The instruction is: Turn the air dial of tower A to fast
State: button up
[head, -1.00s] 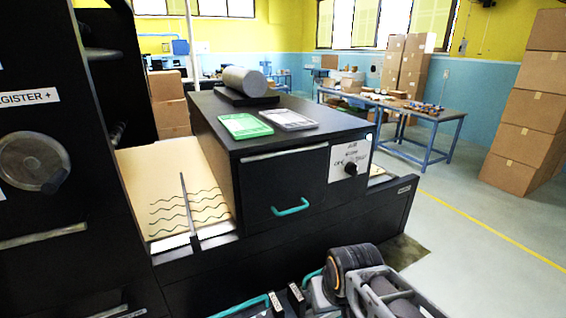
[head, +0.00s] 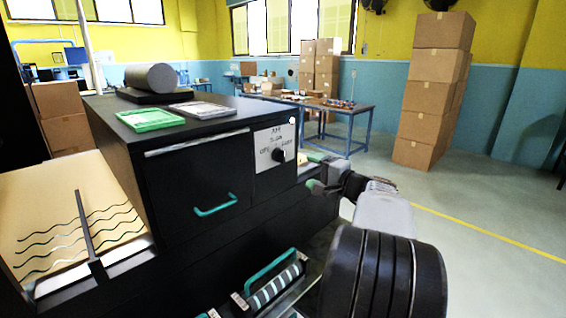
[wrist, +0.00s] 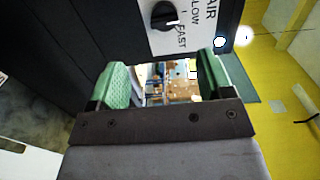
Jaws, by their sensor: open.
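The air dial (head: 278,154) is a black knob on a white panel (head: 263,139) at the right end of the black cabinet's front. In the wrist view the dial (wrist: 163,14) is at the top edge, with AIR, SLOW and FAST lettering on its panel (wrist: 188,8). A short white mark shows on the knob; its exact setting is hard to read. My gripper (head: 316,172) has green fingers and is right of the panel, apart from the dial. In the wrist view my gripper (wrist: 165,80) is open and empty, with the dial beyond its fingertips.
The black cabinet (head: 185,205) has a teal handle (head: 215,205) below left of the dial. A green pack (head: 150,119) and a grey roll (head: 150,77) are on top. A workbench (head: 345,107) and stacked cartons (head: 435,90) stand behind. Floor at right is clear.

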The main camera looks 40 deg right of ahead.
aim_at(284, 158)
jog(key=w, duration=0.4)
jog(key=w+a+p, duration=0.1)
jog(key=w, duration=0.3)
jog(key=w+p, duration=0.1)
jog(key=w, duration=0.4)
jog(key=shift+a+r, duration=0.15)
jog(key=shift+a, duration=0.15)
jog(key=shift+c, duration=0.2)
